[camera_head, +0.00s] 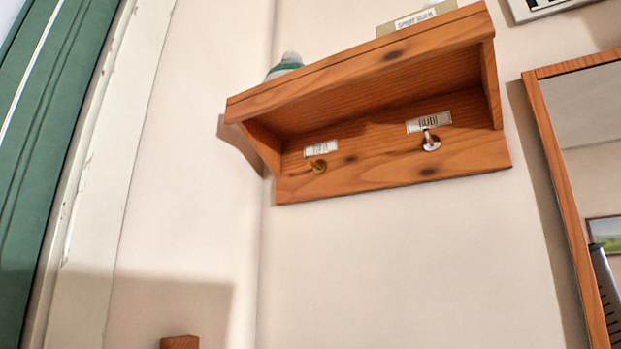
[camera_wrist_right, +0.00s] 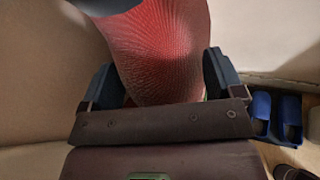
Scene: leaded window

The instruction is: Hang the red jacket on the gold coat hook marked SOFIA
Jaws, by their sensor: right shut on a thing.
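The gold coat hook (camera_head: 319,166) is on the left of the lower board of a wooden shelf, under a small white label (camera_head: 320,149) whose lettering I cannot read clearly. It looks empty. A silver hook (camera_head: 431,143) with its own label (camera_head: 429,122) is to its right, also bare. In the right wrist view, my right gripper (camera_wrist_right: 160,78) is shut on ribbed red fabric, the red jacket (camera_wrist_right: 162,50), which lies between its dark fingers. Most of the jacket is outside the view. Neither gripper shows in the head view.
The wooden shelf (camera_head: 375,72) juts over the hooks and carries a green-and-white item (camera_head: 286,65) and a box (camera_head: 415,17). A wood-framed mirror (camera_head: 560,180) hangs at right. Below the shelf the wall is clear. Blue footwear (camera_wrist_right: 289,118) shows in the right wrist view.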

